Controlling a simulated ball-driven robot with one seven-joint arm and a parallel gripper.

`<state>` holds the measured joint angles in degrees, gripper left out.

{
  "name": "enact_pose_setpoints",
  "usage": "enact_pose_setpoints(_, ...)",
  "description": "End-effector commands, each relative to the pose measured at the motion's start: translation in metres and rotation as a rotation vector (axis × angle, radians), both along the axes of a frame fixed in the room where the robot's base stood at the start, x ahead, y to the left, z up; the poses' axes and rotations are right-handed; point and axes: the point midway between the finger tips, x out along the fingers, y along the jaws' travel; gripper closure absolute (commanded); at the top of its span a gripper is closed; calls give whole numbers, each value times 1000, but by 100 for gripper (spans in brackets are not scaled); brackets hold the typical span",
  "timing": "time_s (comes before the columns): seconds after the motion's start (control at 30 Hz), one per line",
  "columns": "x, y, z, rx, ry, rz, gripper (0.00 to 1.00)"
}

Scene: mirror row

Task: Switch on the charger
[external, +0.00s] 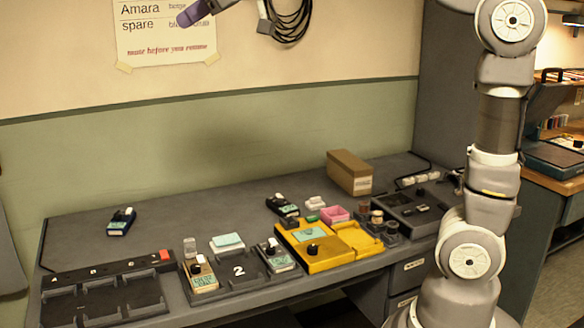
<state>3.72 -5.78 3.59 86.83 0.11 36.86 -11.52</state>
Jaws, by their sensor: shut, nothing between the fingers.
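A dark three-bay dock (60,290), which looks like the charger, sits at the left front of the desk. Its raised back strip has small white marks and a red switch (165,255) at its right end. I cannot tell the switch's position. The bays look empty. My gripper (184,18), with purple fingertips, shows at the top edge in front of the wall notice, high above the desk. It is shut and empty. Most of its body and the upper arm are out of frame.
Hand-held devices (200,275) stand right of the dock, beside a tray marked 2 (238,271). A yellow case (318,250), pink box (335,214) and cardboard box (349,172) are farther right. Cables (290,20) hang on the wall.

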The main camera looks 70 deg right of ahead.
Motion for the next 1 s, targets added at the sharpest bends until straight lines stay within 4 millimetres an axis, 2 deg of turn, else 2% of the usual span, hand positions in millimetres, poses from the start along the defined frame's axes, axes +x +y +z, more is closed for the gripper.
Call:
enact_pose_setpoints(0.03, 28, -4, -24, -41, 86, 24, 100)
enact_pose_setpoints(0.1, 60, -9, -69, -103, 206, 77, 100)
enact_pose_setpoints(0.17, 82, -13, -110, -146, 303, 130, 100)
enact_pose_setpoints(0.2, 93, -16, -139, -169, 367, 169, 100)
enact_pose_setpoints(0.27, 107, -21, -180, -196, 455, 230, 100)
enact_pose_setpoints(0.3, 113, -24, -207, -208, 510, 271, 100)
enact_pose_setpoints(0.4, 120, -30, -267, -223, 621, 372, 100)
enact_pose_setpoints(0.5, 119, -33, -313, -223, 700, 456, 100)
enact_pose_setpoints(0.6, 116, -34, -343, -218, 746, 513, 100)
enact_pose_setpoints(0.7, 114, -35, -359, -214, 767, 544, 100)
enact_pose_setpoints(1.0, 113, -35, -365, -215, 774, 554, 100)
